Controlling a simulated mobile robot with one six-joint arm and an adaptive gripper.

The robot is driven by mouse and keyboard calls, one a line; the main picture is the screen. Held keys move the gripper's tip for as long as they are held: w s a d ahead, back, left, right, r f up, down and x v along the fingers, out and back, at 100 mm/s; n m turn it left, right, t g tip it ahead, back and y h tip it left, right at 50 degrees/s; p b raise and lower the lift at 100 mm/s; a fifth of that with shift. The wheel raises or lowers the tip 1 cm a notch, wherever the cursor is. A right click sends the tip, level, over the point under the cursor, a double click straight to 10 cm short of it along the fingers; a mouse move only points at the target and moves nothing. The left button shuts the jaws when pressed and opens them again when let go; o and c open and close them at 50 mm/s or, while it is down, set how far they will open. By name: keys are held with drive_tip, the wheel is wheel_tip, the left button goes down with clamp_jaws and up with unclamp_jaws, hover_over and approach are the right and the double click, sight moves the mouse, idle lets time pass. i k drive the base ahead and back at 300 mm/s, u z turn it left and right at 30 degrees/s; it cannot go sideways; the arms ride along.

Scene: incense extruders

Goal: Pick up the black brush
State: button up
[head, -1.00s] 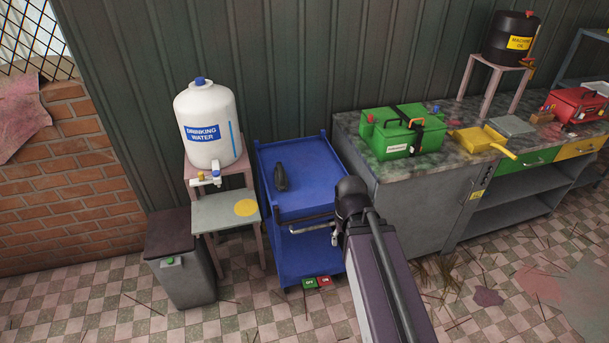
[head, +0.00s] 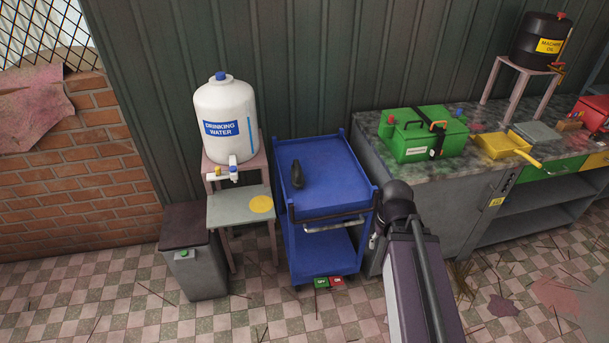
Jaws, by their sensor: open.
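A black object that looks like the black brush (head: 297,173) lies on the top tray of the blue cart (head: 321,198). It sits left of the tray's middle, with open tray around it. Its bristles cannot be made out at this size. My gripper's fingers are not in view; only a dark joint and a column of my own body show at the lower right, in front of the cart's right side.
A stand with a water jug (head: 226,115) and a grey bin (head: 195,262) are left of the cart. A counter (head: 425,178) with a green toolbox (head: 425,134) and a yellow pan (head: 502,143) is at right. The tiled floor (head: 230,320) in front is mostly clear.

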sight(298, 178)
drive_tip(key=u, duration=0.3)
drive_tip(key=i, duration=1)
drive_tip(key=z, duration=0.3)
